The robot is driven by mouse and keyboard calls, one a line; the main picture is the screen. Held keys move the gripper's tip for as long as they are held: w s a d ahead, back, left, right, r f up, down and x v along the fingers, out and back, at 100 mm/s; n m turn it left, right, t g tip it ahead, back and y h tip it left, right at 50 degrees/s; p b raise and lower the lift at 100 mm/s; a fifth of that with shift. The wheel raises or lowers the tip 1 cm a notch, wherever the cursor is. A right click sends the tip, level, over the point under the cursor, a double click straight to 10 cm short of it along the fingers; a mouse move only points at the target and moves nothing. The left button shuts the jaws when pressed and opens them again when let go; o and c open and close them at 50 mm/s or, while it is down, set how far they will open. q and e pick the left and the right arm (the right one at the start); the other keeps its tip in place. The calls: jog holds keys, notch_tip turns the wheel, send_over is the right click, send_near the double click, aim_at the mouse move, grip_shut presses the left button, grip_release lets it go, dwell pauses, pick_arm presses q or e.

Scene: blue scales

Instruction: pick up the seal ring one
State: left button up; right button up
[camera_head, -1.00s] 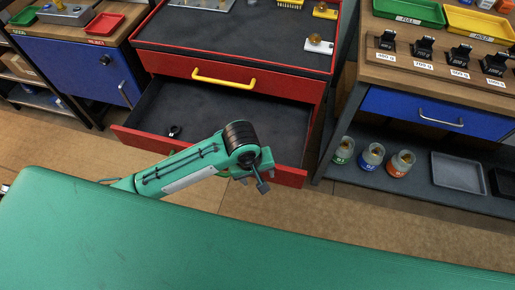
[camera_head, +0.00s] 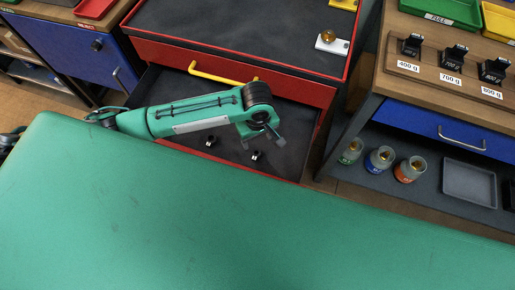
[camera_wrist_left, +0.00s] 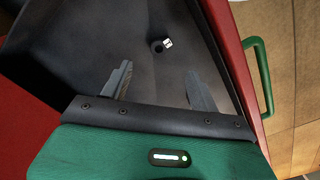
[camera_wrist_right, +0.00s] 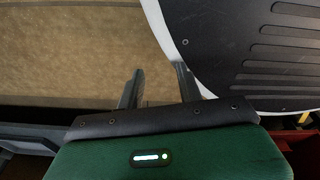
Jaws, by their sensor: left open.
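Two small dark rings, each with a white tag, lie apart on the floor of the open red drawer (camera_head: 178,86). One ring (camera_head: 210,142) is left of my left gripper and the other ring (camera_head: 256,156) is near its fingers; I cannot tell which is seal ring one. My left gripper (camera_head: 263,138) is over the drawer, open and empty. In the left wrist view one ring (camera_wrist_left: 157,46) lies beyond the gap between the open fingers (camera_wrist_left: 158,72), not touched. My right gripper (camera_wrist_right: 159,70) shows only in its wrist view, with fingers apart and nothing between them.
The drawer's walls surround the rings, and the red cabinet top (camera_head: 240,30) overhangs its back. A wooden bench (camera_head: 440,60) with labelled black weights stands right, above a shelf with several jars (camera_head: 380,158) and a grey tray (camera_head: 470,183). A white-edged dark surface (camera_wrist_right: 250,50) is beside my right gripper.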

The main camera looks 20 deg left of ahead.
pick_arm(q)
send_near(256, 152)
jog(key=shift+s+d+f, duration=0.25)
jog(key=shift+s+d, duration=0.2)
jog(key=shift+s, duration=0.35)
jog(key=shift+w+a+f+b, duration=0.1)
jog(key=shift+a+f+b, duration=0.05)
jog(key=shift+f, duration=1.45)
jog(key=shift+w+a+f+b, duration=0.1)
jog(key=shift+f+b, duration=0.05)
jog(key=shift+f, duration=1.4)
jog(key=c, duration=1.1)
